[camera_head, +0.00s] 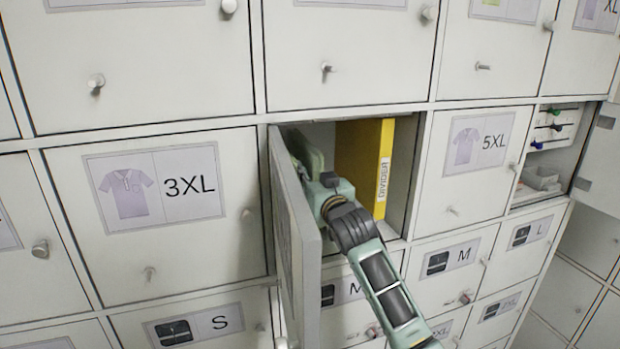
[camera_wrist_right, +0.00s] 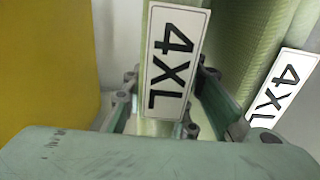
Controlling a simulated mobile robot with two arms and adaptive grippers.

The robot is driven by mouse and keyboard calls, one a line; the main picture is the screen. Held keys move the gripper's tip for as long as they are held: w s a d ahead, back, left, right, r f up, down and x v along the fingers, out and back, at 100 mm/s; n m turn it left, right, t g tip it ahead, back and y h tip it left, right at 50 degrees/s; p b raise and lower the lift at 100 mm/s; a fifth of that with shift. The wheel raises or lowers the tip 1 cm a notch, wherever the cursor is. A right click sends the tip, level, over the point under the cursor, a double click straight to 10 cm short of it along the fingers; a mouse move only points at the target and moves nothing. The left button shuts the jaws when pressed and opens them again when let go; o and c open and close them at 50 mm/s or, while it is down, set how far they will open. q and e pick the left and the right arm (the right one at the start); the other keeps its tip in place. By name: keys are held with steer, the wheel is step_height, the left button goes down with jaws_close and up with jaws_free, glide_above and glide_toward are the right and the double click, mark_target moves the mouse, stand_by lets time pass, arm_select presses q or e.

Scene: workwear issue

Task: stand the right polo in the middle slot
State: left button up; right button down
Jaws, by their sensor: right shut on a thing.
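My right gripper (camera_head: 322,180) reaches into the open locker compartment. It is shut on a pale green polo (camera_wrist_right: 177,62) with a white 4XL label, which sits between its fingers (camera_wrist_right: 168,110) in the right wrist view. A second pale green 4XL polo (camera_wrist_right: 285,92) stands beside it, on the side away from the yellow divider. In the head view, pale green cloth (camera_head: 304,150) shows behind the gripper, but I cannot tell the two polos apart there. The yellow divider (camera_head: 363,160) stands upright to the right of the gripper; it also shows in the right wrist view (camera_wrist_right: 45,70). My left gripper is not in view.
The compartment's door (camera_head: 297,240) stands open close to the left of my right arm. A bare space (camera_head: 404,165) lies right of the divider. Shut locker doors surround it, including 3XL (camera_head: 155,250) and 5XL (camera_head: 440,195). Another open compartment (camera_head: 548,155) holds small items.

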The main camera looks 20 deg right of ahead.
steer(key=c, duration=1.3)
jaws_free()
steer(key=shift+r, duration=0.1)
steer(key=shift+c, duration=0.2)
